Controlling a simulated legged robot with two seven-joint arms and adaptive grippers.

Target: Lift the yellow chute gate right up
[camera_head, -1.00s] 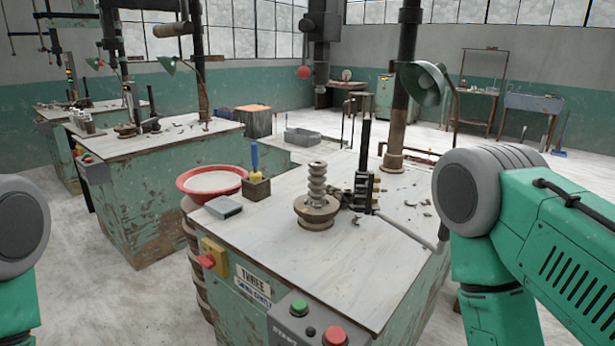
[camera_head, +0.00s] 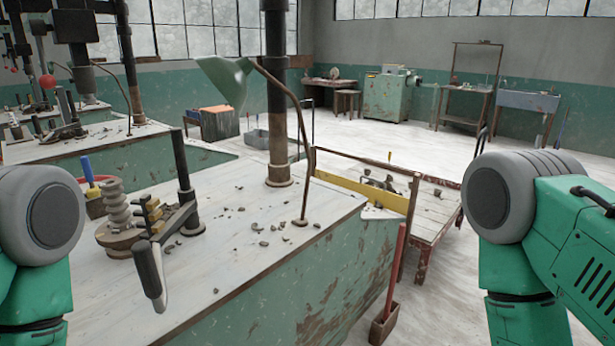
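A yellow gate board (camera_head: 361,191) stands at the right end of the near bench, low between two posts of a brown frame. Small grey clay trimmings (camera_head: 376,180) show just behind it, in a low wooden chute (camera_head: 436,213) with reddish sides. Both my arms show at the left and right edges, turned downward. Neither gripper is in the picture, so I cannot see their fingers. The gate is well away from both arms, and nothing touches it.
The near bench top (camera_head: 300,252) carries scattered clay bits, a grey clay piece on a wheel (camera_head: 118,207), a black-handled lever (camera_head: 150,272) and a dark post (camera_head: 278,100). A red-handled tool (camera_head: 390,280) stands beside the bench's right end. Open floor lies to the right.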

